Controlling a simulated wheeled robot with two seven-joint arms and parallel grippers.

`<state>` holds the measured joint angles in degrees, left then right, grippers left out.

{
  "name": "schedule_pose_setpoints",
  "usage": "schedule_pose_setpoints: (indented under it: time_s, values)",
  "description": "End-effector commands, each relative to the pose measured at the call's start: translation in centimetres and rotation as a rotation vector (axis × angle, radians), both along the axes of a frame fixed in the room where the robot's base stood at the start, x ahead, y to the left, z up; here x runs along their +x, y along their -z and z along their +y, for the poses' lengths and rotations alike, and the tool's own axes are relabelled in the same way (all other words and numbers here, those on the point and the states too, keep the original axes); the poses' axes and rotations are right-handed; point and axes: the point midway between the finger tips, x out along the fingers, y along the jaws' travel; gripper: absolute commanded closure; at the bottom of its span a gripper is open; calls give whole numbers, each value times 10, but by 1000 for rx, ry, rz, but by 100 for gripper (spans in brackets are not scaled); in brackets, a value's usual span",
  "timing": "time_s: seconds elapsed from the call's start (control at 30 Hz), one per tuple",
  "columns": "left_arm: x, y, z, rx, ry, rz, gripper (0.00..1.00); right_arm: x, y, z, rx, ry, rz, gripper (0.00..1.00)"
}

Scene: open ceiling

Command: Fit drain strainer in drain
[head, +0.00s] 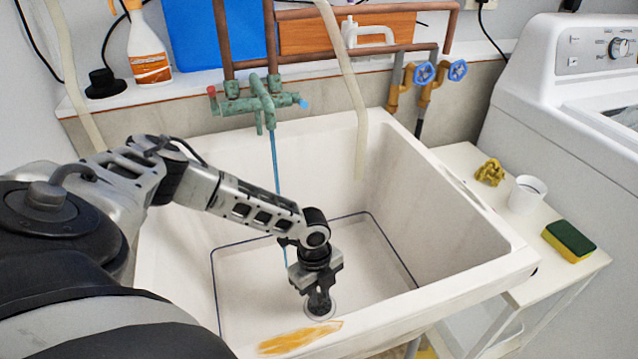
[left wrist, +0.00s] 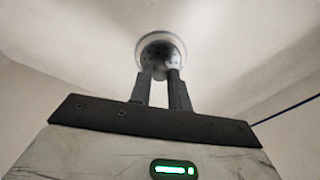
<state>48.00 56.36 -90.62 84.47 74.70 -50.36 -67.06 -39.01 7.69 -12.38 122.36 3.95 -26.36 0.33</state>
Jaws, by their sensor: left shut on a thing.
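My left gripper (head: 319,300) reaches down into the white sink (head: 480,262), just over the round drain (head: 334,310) near the front of the basin floor. In the left wrist view, my left gripper's two fingers (left wrist: 161,78) are close together and shut on the strainer (left wrist: 158,52). The strainer looks like a dark disc with small holes. It overlaps the pale drain ring (left wrist: 181,44); I cannot tell whether it is seated or just above. In the head view the gripper and arm hide most of it. My right gripper is not in view.
A green tap (head: 262,98) over the sink lets down a thin blue stream. A hose (head: 350,90) hangs into the basin. On a side shelf are a yellow knob (head: 489,172), a white cup (head: 526,194) and a sponge (head: 569,241). An orange stain (head: 299,339) marks the front rim.

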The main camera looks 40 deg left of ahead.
Motion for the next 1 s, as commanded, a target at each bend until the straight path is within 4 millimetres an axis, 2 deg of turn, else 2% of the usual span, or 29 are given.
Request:
schedule_pose_setpoints:
  time_s: [1.0]
  values:
    - [0, 6, -1, 0, 0, 0, 100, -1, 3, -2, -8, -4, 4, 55]
